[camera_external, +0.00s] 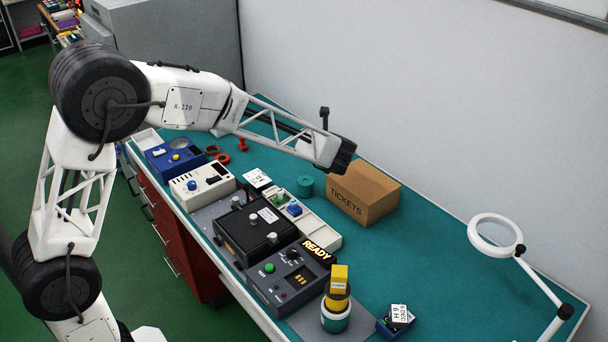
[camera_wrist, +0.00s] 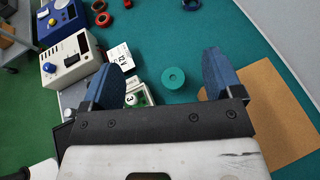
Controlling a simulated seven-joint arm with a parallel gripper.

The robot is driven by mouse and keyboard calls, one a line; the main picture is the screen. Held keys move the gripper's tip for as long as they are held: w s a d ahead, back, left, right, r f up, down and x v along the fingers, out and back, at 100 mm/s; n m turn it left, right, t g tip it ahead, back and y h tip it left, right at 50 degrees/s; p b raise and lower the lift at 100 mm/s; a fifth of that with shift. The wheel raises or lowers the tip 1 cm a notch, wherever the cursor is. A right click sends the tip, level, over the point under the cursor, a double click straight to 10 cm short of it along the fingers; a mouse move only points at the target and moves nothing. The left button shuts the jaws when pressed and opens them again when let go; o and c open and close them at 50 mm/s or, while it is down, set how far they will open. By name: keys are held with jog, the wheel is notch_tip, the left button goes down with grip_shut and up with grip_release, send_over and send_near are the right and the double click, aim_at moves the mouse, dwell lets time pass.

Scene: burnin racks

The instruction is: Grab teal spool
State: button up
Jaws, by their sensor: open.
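The teal spool (camera_external: 305,186) stands on the teal bench top, just left of the cardboard box in the external view. In the wrist view the teal spool (camera_wrist: 173,78) shows as a round disc with a small centre hole. My gripper (camera_wrist: 158,80) is open and empty. In the external view my gripper (camera_external: 342,155) hangs above the bench, up and right of the spool in the picture. The spool appears clear of both fingers.
The cardboard TICKETS box (camera_external: 362,194) stands close right of the spool. A white tray (camera_external: 320,233) and a black device (camera_external: 258,232) are in front. Red spools (camera_external: 242,144) and a white card (camera_external: 257,178) lie to the left. A ring lamp (camera_external: 495,235) stands at the far right.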

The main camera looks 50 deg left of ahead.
send_near(308, 185)
jog(key=x, duration=0.5)
jog(key=shift+s+a, duration=0.1)
jog(key=shift+a+f, duration=0.1)
jog(key=shift+x, duration=1.2)
jog(key=shift+x, duration=2.6)
jog(key=c, duration=0.9)
